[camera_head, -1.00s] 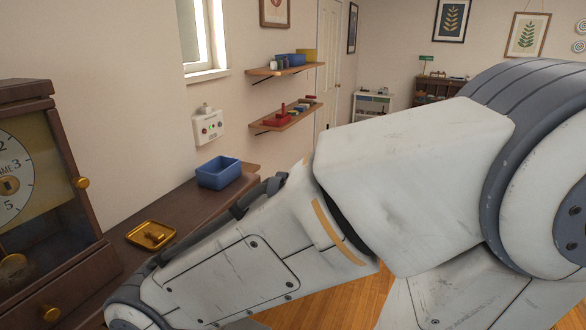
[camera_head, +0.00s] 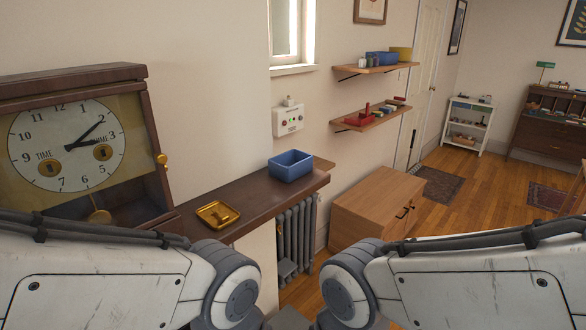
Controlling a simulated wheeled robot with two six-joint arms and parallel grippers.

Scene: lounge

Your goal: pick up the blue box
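The blue box (camera_head: 290,167) is a small open-topped box. It stands upright near the right end of a dark wooden shelf (camera_head: 256,203), above a radiator. Nothing touches it but the shelf. Parts of both my arms show along the bottom of the head view, one from the left and one from the right. Both arms are well short of the box. Neither of my grippers is in the picture.
A gold tray (camera_head: 218,213) lies on the same shelf, left of the box. A large wooden clock (camera_head: 80,148) stands at the left. A grey radiator (camera_head: 297,240) is below the shelf, with a wooden cabinet (camera_head: 372,205) beside it. Open floor lies at the right.

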